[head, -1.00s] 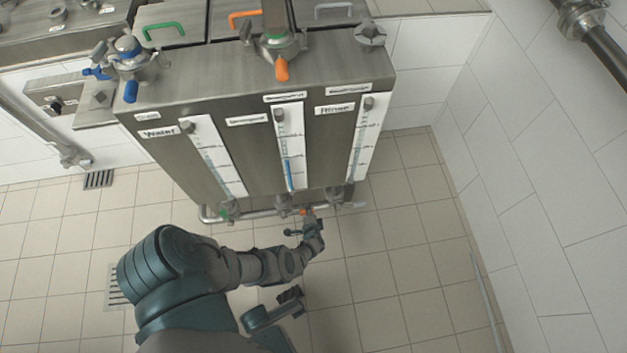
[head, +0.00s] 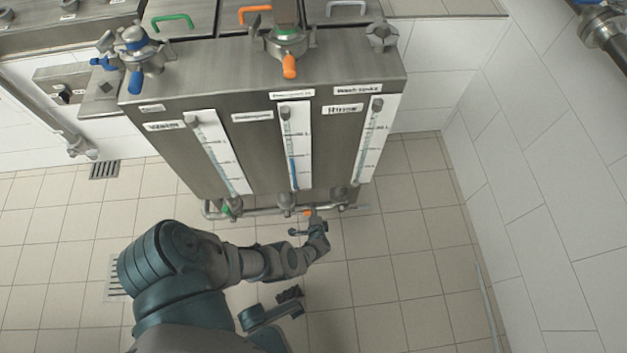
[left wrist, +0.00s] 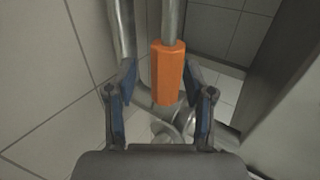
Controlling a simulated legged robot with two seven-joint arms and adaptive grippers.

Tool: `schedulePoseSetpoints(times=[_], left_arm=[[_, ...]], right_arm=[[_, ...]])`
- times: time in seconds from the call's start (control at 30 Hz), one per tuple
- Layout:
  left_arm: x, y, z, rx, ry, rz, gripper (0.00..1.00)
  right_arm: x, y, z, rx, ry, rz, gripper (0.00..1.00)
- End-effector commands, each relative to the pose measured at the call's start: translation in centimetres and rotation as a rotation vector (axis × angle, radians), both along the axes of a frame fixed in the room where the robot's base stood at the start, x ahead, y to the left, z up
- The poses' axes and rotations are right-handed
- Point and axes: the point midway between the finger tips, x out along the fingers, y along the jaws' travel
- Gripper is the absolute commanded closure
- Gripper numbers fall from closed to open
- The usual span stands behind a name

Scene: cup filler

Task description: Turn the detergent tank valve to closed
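The detergent valve's orange handle shows as a small spot under the tank's middle section in the head view (head: 308,213). In the left wrist view the orange handle (left wrist: 167,73) is large, on the end of a metal rod, between my left gripper's fingers. My left gripper (head: 309,231) is at the bottom pipe; its two blue-padded fingers (left wrist: 160,95) stand apart, one on each side of the handle. A gap shows on the left side; contact on the right cannot be told.
The steel tank (head: 240,75) has three level gauges. A green-handled valve (head: 228,209) sits on the bottom pipe to the left. Another orange handle (head: 290,67) is on top. A tiled wall (head: 550,180) stands right; the floor (head: 410,260) there is clear.

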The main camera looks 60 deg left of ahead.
Motion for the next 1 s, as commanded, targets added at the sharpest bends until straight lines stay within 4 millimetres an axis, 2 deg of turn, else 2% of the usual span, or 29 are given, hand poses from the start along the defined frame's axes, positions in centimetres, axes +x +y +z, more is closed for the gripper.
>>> schedulePoseSetpoints(times=[0.27, 0.4, 0.77, 1.0], left_arm=[[-0.1, -0.2, 0.1, 0.002, -0.001, 0.002, 0.47], [-0.3, -0.9, 0.4, -0.001, 0.0, 0.001, 0.47], [-3.9, -9.9, 0.3, -0.006, 0.004, -0.002, 0.47], [-4.6, -11.3, 0.5, 0.003, -0.001, -0.001, 0.47]], right_arm=[[-0.4, 0.0, 0.1, -0.002, 0.001, 0.001, 0.47], [-0.3, 0.0, 0.1, -0.001, 0.0, 0.0, 0.47], [-0.3, 0.0, 0.1, 0.0, -0.001, 0.0, 0.47], [-0.3, 0.0, 0.1, 0.0, -0.001, 0.0, 0.47]])
